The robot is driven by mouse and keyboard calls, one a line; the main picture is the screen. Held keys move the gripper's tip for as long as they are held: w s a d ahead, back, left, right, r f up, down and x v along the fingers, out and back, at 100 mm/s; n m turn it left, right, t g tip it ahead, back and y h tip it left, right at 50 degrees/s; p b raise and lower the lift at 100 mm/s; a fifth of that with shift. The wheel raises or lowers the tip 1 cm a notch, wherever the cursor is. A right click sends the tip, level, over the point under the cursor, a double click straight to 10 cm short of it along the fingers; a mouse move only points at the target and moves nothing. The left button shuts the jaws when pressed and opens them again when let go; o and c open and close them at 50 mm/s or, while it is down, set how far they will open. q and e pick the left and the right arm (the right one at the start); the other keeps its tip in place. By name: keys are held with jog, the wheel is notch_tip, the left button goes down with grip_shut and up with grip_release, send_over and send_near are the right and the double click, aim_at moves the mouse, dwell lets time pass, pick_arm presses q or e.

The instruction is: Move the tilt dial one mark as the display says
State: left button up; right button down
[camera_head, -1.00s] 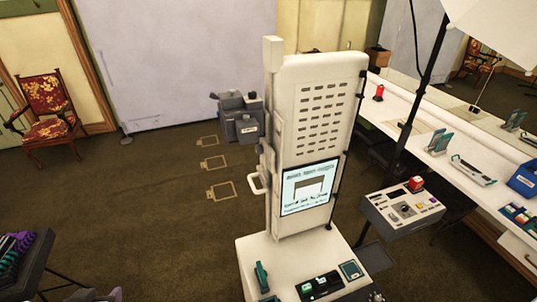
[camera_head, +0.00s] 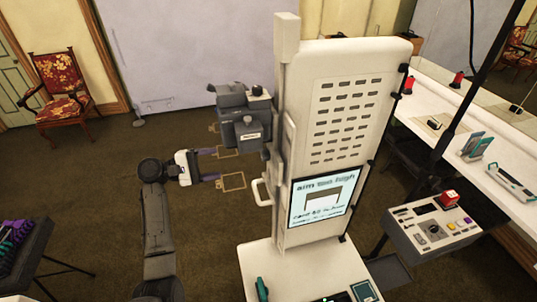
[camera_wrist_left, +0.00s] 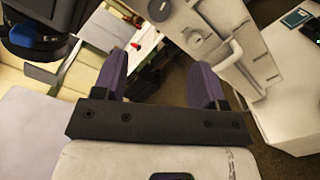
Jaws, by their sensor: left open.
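The display (camera_head: 326,199) on the white booth column reads "aim too high" above a drawn frame; its smaller lines are blurred. A dark grey camera-like unit (camera_head: 240,130) is mounted on the column's left side, with a round knob (camera_head: 257,92) on top. I cannot tell for sure which part is the tilt dial. My left gripper (camera_head: 218,163) is open and empty, below and left of the unit, apart from it. My right gripper is not in view.
A white handle (camera_head: 261,192) juts from the column's left side. A control box (camera_head: 432,228) with a red-topped item stands at right, before a long white counter (camera_head: 490,165). Open floor lies left of the column, with a patterned chair (camera_head: 60,85) farther back.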

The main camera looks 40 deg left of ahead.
aim_at(265, 155)
pick_arm(q)
jog(key=w+d+n+p, duration=0.1)
jog(key=w+d+p, duration=0.2)
jog(key=w+d, duration=0.6)
jog(key=shift+w+p, duration=0.3)
jog(key=shift+w, duration=0.55)
jog(key=shift+n, duration=0.3)
